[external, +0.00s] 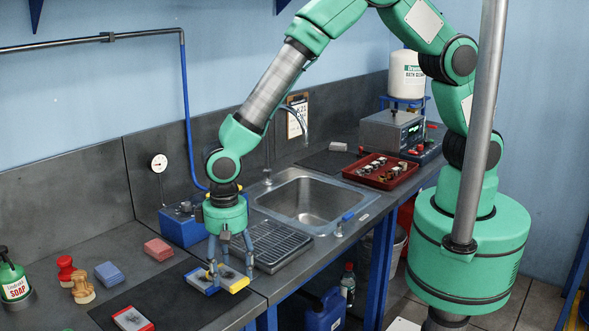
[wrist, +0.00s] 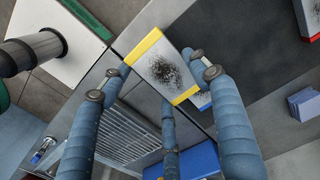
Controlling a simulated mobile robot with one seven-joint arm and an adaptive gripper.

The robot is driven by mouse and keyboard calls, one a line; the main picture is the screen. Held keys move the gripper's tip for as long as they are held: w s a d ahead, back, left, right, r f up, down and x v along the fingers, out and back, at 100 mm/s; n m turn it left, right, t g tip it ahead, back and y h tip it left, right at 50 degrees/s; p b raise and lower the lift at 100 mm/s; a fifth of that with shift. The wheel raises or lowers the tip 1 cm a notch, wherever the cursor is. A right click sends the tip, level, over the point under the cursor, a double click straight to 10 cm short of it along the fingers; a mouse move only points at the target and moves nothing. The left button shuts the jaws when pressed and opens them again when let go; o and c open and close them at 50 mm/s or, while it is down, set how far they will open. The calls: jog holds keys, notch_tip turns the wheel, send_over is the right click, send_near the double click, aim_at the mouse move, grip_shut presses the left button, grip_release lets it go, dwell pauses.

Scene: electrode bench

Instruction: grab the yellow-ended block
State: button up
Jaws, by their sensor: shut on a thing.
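The yellow-ended block (external: 237,284) is between the fingers of my gripper (external: 230,270), low over the front of the bench, left of the sink. In the wrist view the yellow-ended block (wrist: 161,68) shows a pale face with a dark speckled patch and a yellow strip at each end. The fingers of my gripper (wrist: 168,75) are shut on its sides. A blue-ended block (external: 200,280) lies just left of it and is partly covered by the fingers. In the wrist view only a bit of the blue-ended block (wrist: 200,101) shows behind the held one.
A red-ended block (external: 132,319) lies on the dark mat (external: 180,306). A ribbed drain tray (external: 279,243) is close to the right of my gripper, with the sink (external: 312,205) beyond. A blue box (external: 181,227) stands behind. Sponges and a soap bottle (external: 14,280) stand left.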

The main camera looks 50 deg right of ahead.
jog(key=shift+s+d+r, duration=0.1)
jog(key=shift+s+d, duration=0.2)
jog(key=shift+d, duration=0.1)
